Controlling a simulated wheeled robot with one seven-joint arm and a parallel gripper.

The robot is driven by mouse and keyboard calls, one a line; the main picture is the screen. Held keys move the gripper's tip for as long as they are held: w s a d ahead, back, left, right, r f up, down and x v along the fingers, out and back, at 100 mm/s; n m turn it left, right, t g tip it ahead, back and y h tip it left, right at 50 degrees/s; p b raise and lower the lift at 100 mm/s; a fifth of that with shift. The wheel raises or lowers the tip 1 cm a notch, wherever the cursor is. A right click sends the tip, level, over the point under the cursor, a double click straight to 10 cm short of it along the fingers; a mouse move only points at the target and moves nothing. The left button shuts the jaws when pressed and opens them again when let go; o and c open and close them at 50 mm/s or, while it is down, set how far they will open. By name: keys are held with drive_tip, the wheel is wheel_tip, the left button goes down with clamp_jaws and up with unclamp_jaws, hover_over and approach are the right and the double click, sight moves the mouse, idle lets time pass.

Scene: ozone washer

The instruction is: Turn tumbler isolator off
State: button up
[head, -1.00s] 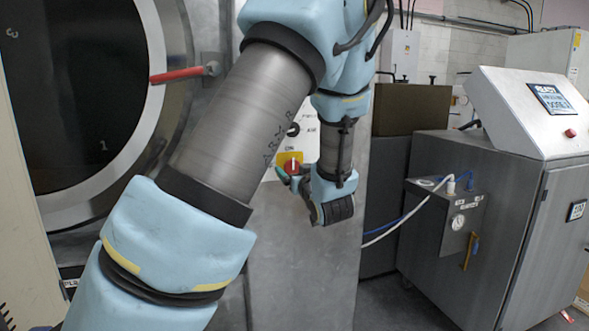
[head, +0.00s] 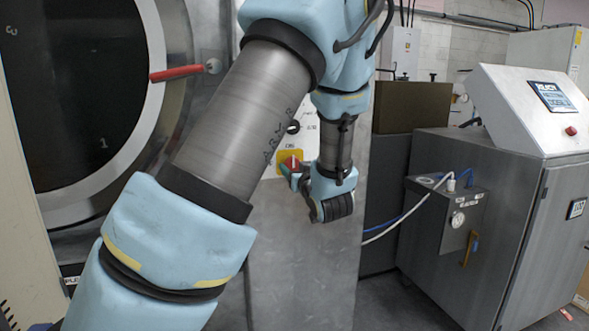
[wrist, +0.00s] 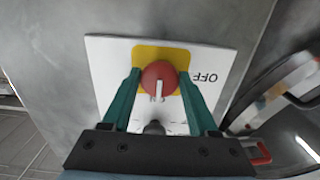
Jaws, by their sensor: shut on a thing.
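The tumbler isolator is a round red knob (wrist: 158,80) on a yellow plate (wrist: 174,53), fixed to a white panel (wrist: 108,60). A white mark on the knob points down in the wrist view, away from the OFF label (wrist: 205,77) at the right. My gripper (wrist: 160,76) has its green fingers on both sides of the knob and is shut on it. The head view shows the knob (head: 290,163) on the panel, with an ON label above it. There my gripper (head: 294,176) comes in from the lower right and hides part of the plate.
A round dark washer door (head: 75,100) with a red handle (head: 175,74) is left of the panel. A grey control cabinet (head: 490,200) with hoses stands at the right. The metal face below the panel is bare.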

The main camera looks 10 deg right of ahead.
drive_tip(key=shift+f+n+b, duration=0.1)
drive_tip(key=shift+n+b, duration=0.2)
drive_tip(key=shift+b, duration=0.2)
drive_tip(key=n+b, duration=0.1)
drive_tip(key=b, duration=0.1)
drive_tip(key=n+b, duration=0.2)
drive_tip(key=b, duration=0.1)
drive_tip(key=shift+f, duration=0.25)
drive_tip(key=n+b, duration=0.6)
drive_tip(key=b, duration=0.2)
drive_tip(key=n+b, duration=0.5)
drive_tip(key=b, duration=0.2)
drive_tip(key=shift+d+r, duration=0.1)
drive_tip(key=n+b, duration=0.1)
drive_tip(key=b, duration=0.1)
drive_tip(key=n+b, duration=0.2)
drive_tip(key=shift+r, duration=0.3)
drive_tip(key=shift+n, duration=0.3)
drive_tip(key=o, duration=1.3)
drive_tip(key=shift+r, duration=0.1)
